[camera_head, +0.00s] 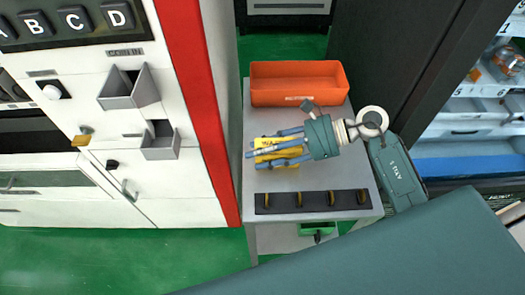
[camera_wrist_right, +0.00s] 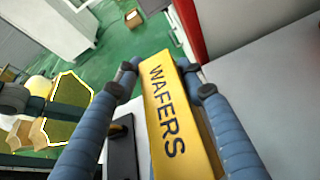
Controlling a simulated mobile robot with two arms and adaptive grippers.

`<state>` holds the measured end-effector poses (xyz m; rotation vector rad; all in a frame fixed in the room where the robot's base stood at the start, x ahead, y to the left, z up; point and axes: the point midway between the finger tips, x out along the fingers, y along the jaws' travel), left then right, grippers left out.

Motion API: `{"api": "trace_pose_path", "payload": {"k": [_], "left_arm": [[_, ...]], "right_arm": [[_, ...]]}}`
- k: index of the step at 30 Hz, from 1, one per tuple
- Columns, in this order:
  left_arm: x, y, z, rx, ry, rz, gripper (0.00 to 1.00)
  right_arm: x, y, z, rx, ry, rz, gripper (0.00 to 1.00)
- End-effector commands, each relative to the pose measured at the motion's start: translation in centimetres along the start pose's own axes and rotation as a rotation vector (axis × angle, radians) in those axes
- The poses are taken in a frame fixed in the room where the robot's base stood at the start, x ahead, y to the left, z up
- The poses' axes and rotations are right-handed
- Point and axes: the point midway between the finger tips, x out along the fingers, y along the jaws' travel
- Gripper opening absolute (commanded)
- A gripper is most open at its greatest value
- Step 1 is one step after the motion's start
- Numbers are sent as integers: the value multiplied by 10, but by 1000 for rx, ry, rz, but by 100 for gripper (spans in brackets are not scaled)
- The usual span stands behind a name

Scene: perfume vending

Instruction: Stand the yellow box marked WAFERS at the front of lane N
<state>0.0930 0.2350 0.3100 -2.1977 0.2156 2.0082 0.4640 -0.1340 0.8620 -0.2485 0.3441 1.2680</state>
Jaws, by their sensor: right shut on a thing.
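The yellow box marked WAFERS (camera_head: 262,157) is over the grey table's top in the head view, partly hidden by my right gripper's fingers. My right gripper (camera_head: 252,150) is shut on it, with blue fingers on both sides. In the right wrist view the box (camera_wrist_right: 178,125) fills the middle, its black lettering readable, held between the fingers of my right gripper (camera_wrist_right: 165,82). I cannot tell whether the box touches the table. My left gripper is not in view. I see no lane marked N.
An orange bin (camera_head: 298,92) stands at the back of the grey table (camera_head: 345,180). A black rack with several yellow-topped hooks (camera_head: 312,202) lies along its front. A white vending machine with a red edge (camera_head: 197,110) is at left. Shelves (camera_head: 480,105) are at right.

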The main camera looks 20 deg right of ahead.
Motion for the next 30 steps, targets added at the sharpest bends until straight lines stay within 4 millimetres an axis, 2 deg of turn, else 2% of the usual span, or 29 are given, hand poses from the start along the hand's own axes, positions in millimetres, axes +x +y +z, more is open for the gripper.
{"api": "trace_pose_path", "payload": {"k": [8, 9, 12, 20, 23, 30], "left_arm": [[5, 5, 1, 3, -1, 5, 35], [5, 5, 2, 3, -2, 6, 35], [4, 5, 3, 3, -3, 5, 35], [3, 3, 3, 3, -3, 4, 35], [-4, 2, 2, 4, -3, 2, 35], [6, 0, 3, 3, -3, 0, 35]], "right_arm": [[1, 0, -4, 0, 1, 1, 11], [1, 0, -4, 0, 1, 1, 42], [1, 0, -3, 1, 1, 1, 59], [1, 0, -2, 1, 1, 1, 59], [-1, 0, 3, 2, 0, 0, 59], [-39, 0, -3, 1, 6, -1, 59]]}}
